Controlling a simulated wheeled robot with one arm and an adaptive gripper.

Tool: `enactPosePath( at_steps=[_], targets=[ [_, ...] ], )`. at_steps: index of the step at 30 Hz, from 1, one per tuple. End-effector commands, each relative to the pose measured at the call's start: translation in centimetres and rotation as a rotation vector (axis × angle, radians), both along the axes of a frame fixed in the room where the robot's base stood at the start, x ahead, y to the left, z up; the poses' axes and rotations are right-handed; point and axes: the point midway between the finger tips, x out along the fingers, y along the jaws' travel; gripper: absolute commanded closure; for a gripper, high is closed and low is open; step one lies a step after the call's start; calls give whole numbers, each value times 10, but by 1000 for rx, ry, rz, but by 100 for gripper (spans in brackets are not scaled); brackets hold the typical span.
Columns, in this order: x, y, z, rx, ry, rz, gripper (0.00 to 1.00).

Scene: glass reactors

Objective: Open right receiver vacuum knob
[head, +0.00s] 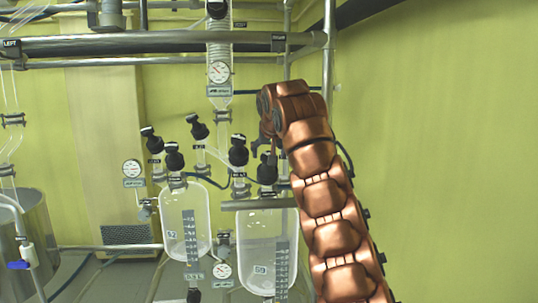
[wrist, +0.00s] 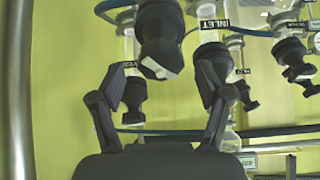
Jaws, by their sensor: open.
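The right receiver (head: 268,252) is a glass vessel with a graduated strip, in the lower middle of the head view. Black knobs stand above it, one upper left (head: 238,150) and one lower right (head: 267,170). I cannot read which one is labelled vacuum. My gripper (head: 264,138) is just above the lower right knob, seen small and partly against my arm. In the wrist view my gripper (wrist: 162,80) is open and empty, its fingers pointing up the picture. A large black knob (wrist: 160,38) shows beyond and between the fingertips, and another black knob (wrist: 134,100) shows lower between them.
A knob (wrist: 211,63) by an INLET label is behind the right finger. More black knobs (wrist: 296,62) are at the right. The left receiver (head: 185,225) has its own knobs. Horizontal pipes (head: 160,45) cross above. Bare wall lies right of my arm.

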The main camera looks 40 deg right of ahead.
Motion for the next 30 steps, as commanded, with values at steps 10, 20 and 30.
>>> enactPosePath(
  at_steps=[10,20,30],
  targets=[
    [13,-11,-16,0,0,-1,24],
    [14,-11,-17,-1,-1,-1,28],
    [14,-11,-17,-1,-1,-1,63]
  ],
)
